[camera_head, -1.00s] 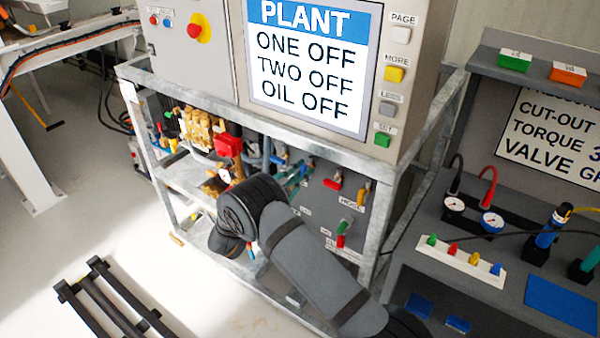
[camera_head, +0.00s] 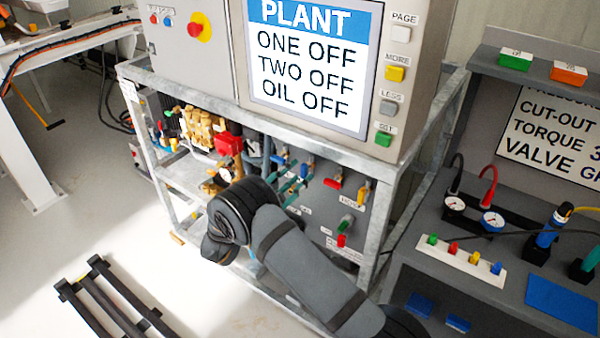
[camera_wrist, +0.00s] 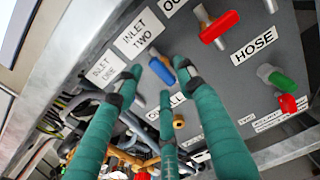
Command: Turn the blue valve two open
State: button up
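The blue valve handle (camera_wrist: 183,76) sits just below the INLET TWO label (camera_wrist: 139,35) in the wrist view, partly covered by my fingers. In the head view a blue handle (camera_head: 303,171) shows on the grey panel. My gripper (camera_wrist: 157,82) has long teal fingers spread apart, with tips around the handle and close to the panel. I cannot tell whether any finger touches it. The INLET ONE label (camera_wrist: 104,69) is to the left, and its handle is largely hidden by the left finger.
A red handle (camera_wrist: 220,27) is up and right of the fingers. A green handle (camera_wrist: 276,78) and a red one (camera_wrist: 288,103) are farther right. The metal frame rail (camera_head: 330,155) runs above the panel. The plant screen (camera_head: 310,65) reads ONE OFF, TWO OFF, OIL OFF.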

jog(key=v, duration=0.9)
jog(key=shift+s, duration=0.3)
jog(key=shift+a, duration=0.1)
jog(key=x, duration=1.2)
